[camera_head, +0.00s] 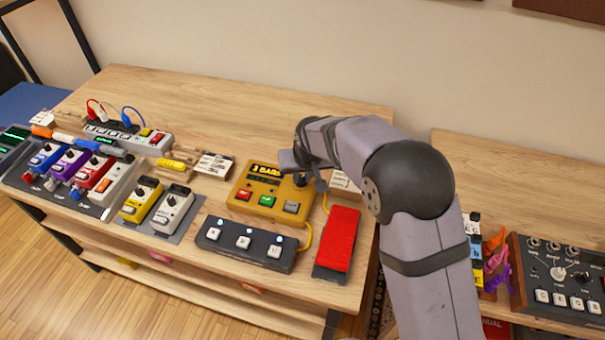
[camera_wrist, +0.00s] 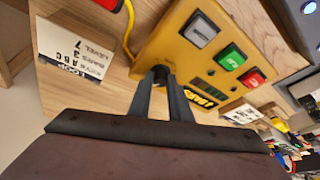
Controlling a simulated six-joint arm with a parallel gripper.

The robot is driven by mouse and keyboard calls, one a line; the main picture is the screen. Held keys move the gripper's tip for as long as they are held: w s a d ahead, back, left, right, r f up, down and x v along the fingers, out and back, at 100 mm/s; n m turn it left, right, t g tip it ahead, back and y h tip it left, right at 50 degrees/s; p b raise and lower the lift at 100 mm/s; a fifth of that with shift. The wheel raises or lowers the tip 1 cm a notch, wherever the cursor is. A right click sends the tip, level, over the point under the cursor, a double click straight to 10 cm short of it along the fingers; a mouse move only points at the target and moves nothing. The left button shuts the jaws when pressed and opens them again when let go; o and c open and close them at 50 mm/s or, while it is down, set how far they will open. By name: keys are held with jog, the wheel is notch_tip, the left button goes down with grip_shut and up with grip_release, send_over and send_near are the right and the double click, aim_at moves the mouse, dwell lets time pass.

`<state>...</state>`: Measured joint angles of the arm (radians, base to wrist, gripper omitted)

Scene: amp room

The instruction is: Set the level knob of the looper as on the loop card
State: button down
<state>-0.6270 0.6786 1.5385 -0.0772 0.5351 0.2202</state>
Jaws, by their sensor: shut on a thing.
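In the wrist view the looper (camera_wrist: 176,45) shows upside down. My gripper (camera_head: 301,178) is over its far right corner. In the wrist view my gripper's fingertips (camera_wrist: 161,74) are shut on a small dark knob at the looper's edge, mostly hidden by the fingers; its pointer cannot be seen. The white loop card (camera_wrist: 72,50) lies beside the looper, upside down, with "LOOP", "ABC" and a 7 legible. In the head view my arm partly covers the card (camera_head: 343,183).
A red pedal (camera_head: 337,240) and a black three-button footswitch (camera_head: 246,244) lie in front of the looper. Yellow (camera_head: 141,200) and white (camera_head: 173,210) pedals stand left. Another card (camera_head: 214,165) lies behind them. The table behind the looper is clear.

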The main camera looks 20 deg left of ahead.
aim_at(299, 193)
jog(key=m+h+b, duration=0.1)
jog(key=m, duration=0.2)
jog(key=shift+a+f+t+b, duration=0.1)
jog(key=shift+a+t+b, duration=0.05)
jog(key=shift+t+b, duration=0.2)
jog(key=shift+m+h+b, duration=0.3)
jog(key=shift+m+b, duration=0.35)
jog(key=shift+m, duration=0.25)
jog(key=c, duration=1.6)
grip_release()
jog(key=shift+c, duration=0.2)
jog(key=shift+r, duration=0.25)
jog(key=b+v, duration=0.1)
jog(key=v, duration=0.6)
